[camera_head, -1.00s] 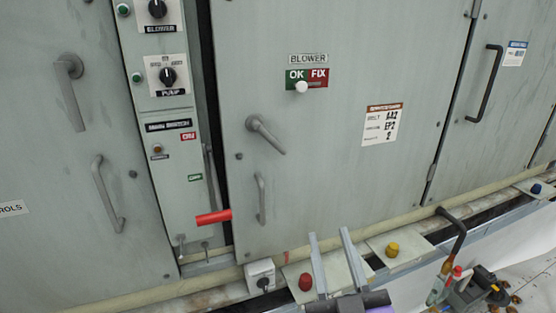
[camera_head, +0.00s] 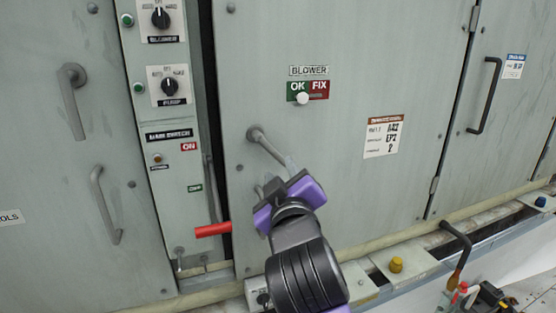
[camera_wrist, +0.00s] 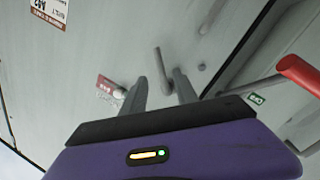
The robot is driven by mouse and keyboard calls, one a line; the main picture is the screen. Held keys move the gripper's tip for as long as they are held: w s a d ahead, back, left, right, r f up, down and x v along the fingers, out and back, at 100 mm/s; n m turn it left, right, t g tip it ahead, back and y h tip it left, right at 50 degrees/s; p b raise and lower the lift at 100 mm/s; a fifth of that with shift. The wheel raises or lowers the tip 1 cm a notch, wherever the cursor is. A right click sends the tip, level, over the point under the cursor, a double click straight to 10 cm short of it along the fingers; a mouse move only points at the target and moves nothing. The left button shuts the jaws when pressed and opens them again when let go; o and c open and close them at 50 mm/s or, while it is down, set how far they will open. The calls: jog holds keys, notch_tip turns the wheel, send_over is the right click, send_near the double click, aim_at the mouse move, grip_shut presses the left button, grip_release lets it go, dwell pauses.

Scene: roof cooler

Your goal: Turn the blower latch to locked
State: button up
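The blower latch (camera_head: 270,147) is a grey lever on the middle cabinet door, below the BLOWER label. Its pivot is at the upper left and its arm slants down to the right. My gripper (camera_head: 284,183) is in front of the door at the lever's lower end, which it partly covers. In the wrist view my gripper (camera_wrist: 160,82) is open, its two grey fingers apart. The latch (camera_wrist: 165,66) shows between and just beyond the fingertips. I cannot tell whether a finger touches it.
An OK/FIX sign (camera_head: 318,88) with a white knob (camera_head: 302,98) is above the latch. A red handle (camera_head: 212,229) sticks out at the lower left. A switch panel (camera_head: 168,120) stands left of the door. A ledge with a yellow button (camera_head: 396,264) runs below.

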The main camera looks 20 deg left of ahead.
aim_at(278, 158)
jog(key=shift+p+x, duration=0.6)
jog(key=shift+x, duration=3.3)
jog(key=shift+d+f, duration=0.1)
jog(key=shift+d, duration=0.05)
grip_shut()
